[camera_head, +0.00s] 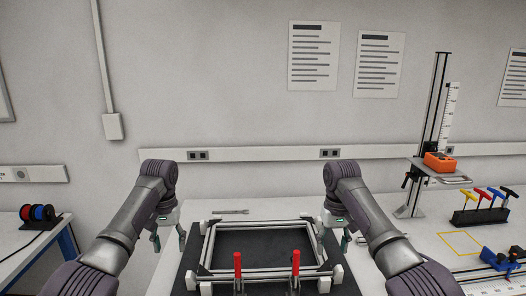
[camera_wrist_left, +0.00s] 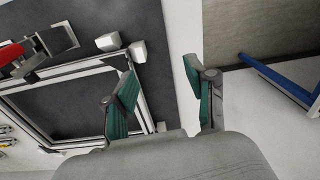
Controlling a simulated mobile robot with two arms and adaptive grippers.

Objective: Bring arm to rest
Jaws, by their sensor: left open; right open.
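My left gripper (camera_head: 168,240) hangs at the left of the frame fixture, pointing down, open and empty. In the left wrist view its two green-padded fingers (camera_wrist_left: 162,92) are apart with nothing between them, over the white table edge and the dark mat. My right gripper (camera_head: 333,238) is at the right side of the fixture, partly hidden by its own arm; it is open, and I see nothing held in it.
A metal frame (camera_head: 208,247) with red-handled clamps (camera_head: 238,264) lies on a dark mat on the white table. A wrench (camera_head: 231,211) lies behind it. At right stand a gauge stand with an orange box (camera_head: 440,162) and a rack of T-handle tools (camera_head: 480,216). Spools (camera_head: 38,213) sit left.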

